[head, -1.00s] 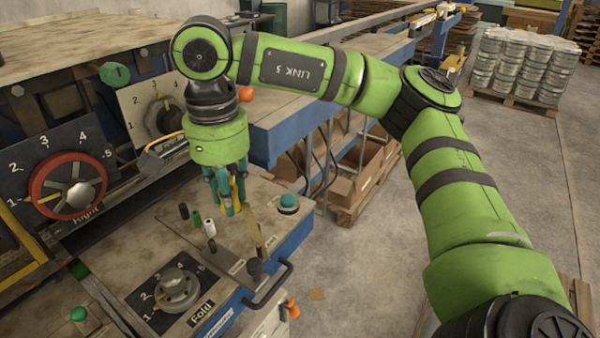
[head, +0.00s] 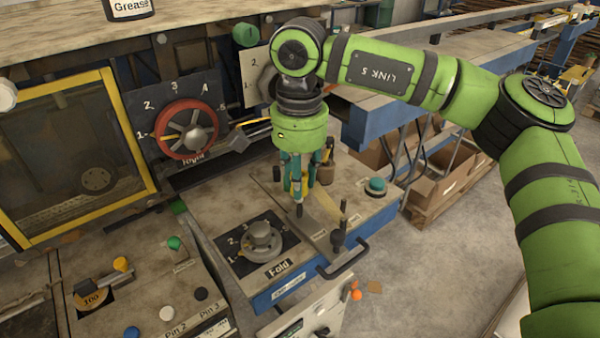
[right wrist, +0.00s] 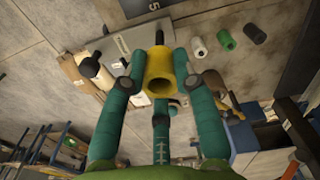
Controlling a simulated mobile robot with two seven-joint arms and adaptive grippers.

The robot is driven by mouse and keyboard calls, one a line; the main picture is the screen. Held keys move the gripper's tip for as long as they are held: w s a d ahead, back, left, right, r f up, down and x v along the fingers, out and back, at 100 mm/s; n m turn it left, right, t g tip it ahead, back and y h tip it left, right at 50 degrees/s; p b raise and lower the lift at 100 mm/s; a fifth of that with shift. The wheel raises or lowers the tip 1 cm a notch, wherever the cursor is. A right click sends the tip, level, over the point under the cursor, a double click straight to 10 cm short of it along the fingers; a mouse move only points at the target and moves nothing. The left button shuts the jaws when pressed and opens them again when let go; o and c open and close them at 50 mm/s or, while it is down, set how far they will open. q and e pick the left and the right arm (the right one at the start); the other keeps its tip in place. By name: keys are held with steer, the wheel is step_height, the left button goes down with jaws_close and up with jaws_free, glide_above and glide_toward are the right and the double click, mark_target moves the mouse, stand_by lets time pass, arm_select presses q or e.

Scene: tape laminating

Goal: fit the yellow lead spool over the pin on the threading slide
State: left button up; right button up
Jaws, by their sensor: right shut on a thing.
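In the right wrist view the spool's open bore faces the camera. The threading slide (head: 321,219) is a grey plate on the bench. A slim dark pin (head: 299,210) stands on it, just below the gripper in the head view. I cannot tell whether spool and pin touch. A thicker dark knob (head: 338,238) stands at the slide's near end. My left gripper is not in view.
The Fold dial (head: 261,240) lies left of the slide, with a bench handle (head: 343,260) in front. White (right wrist: 199,48), green (right wrist: 226,38) and black (right wrist: 255,33) spools stand nearby. A teal button (head: 376,186) is at right; the red-rimmed dial (head: 187,130) is behind left.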

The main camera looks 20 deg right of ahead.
mark_target(300, 205)
steer(key=shift+f, duration=0.55)
steer(key=shift+f+b, duration=1.15)
steer(key=shift+f, duration=0.35)
steer(key=shift+f+b, duration=0.45)
steer(key=o, duration=0.9)
step_height(300, 205, up, 12)
